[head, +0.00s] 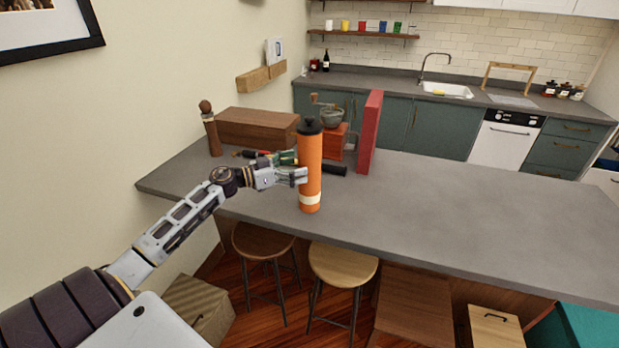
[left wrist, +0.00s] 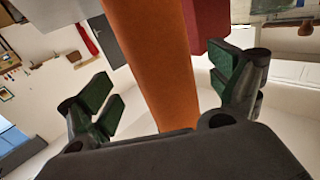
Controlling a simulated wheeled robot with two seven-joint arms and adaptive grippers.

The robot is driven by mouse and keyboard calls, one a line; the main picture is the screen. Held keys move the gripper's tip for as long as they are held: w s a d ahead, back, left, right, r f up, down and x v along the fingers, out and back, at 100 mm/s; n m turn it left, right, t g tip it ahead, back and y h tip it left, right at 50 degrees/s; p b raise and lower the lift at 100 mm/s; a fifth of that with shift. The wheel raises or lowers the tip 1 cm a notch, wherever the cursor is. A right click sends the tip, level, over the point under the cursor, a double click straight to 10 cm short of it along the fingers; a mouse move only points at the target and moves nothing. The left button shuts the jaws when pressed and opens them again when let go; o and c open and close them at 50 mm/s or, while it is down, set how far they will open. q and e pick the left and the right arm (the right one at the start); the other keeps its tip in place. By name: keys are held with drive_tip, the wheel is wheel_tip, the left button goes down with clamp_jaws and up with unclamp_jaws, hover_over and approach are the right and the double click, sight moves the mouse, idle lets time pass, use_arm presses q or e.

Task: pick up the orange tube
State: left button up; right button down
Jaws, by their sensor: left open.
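The orange tube (head: 310,172) stands upright on the grey counter (head: 440,205), with a black cap on top and a pale band near its base. My left gripper (head: 298,175) reaches in from the left at about the tube's mid-height. In the left wrist view the tube (left wrist: 155,60) runs between the two open fingers of my left gripper (left wrist: 165,95), with a gap visible on each side. I cannot tell whether any finger touches it. My right gripper is not in view.
Behind the tube are a wooden box (head: 255,127), a red upright panel (head: 370,132), a coffee grinder (head: 333,125) and a pepper mill (head: 210,128). A dark-handled tool (head: 334,170) lies close behind the tube. The counter to the right is clear. Stools (head: 343,264) stand below its front edge.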

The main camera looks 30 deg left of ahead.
sight(309, 160)
use_arm(q)
drive_tip(key=shift+w+d+r, duration=0.3)
drive_tip(key=shift+w, duration=0.25)
drive_tip(key=shift+w+d+r, duration=0.25)
drive_tip(key=shift+w+d, duration=0.05)
drive_tip(key=shift+w, duration=0.25)
drive_tip(key=shift+p+x, duration=0.35)
drive_tip(key=shift+x, duration=0.65)
drive_tip(key=shift+f, duration=0.1)
drive_tip(key=c, duration=1.6)
